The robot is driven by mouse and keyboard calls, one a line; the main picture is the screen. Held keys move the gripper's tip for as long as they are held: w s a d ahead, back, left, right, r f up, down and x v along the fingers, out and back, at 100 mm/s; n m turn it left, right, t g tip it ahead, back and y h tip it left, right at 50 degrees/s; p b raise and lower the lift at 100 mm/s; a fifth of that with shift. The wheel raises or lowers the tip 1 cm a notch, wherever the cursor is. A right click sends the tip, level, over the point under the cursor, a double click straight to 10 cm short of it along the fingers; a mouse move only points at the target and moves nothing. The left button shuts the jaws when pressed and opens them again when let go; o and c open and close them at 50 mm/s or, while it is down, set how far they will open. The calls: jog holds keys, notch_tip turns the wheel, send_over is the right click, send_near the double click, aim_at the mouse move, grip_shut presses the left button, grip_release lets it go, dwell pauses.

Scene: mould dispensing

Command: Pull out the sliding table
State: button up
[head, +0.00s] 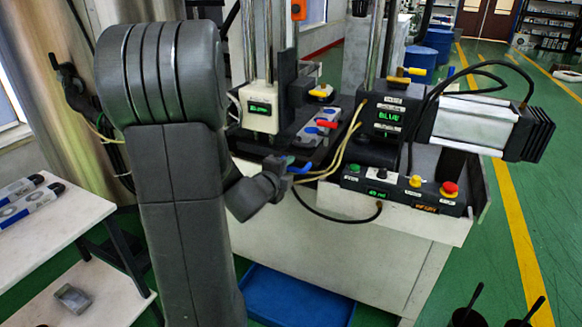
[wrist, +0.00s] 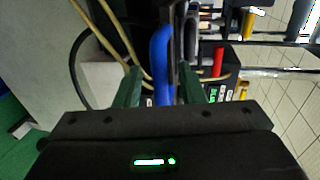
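My gripper (head: 285,163) is at this handle. In the wrist view the blue handle (wrist: 161,55) runs between the two green fingers of my gripper (wrist: 159,75). The fingers stand apart, with a gap visible on each side of the handle. The handle's lower end is hidden behind the gripper body. The table's left part is hidden by the machine's column and my arm.
A control panel (head: 405,190) with green, yellow and red buttons sits right of the handle. Yellow cables (head: 345,150) hang close by the gripper. A blue tray (head: 295,298) lies on the floor below. A white side table (head: 50,225) stands at left.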

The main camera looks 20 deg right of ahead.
jog(key=shift+x, duration=1.45)
jog(key=shift+a, duration=0.1)
grip_shut()
jog(key=shift+s+f, duration=0.1)
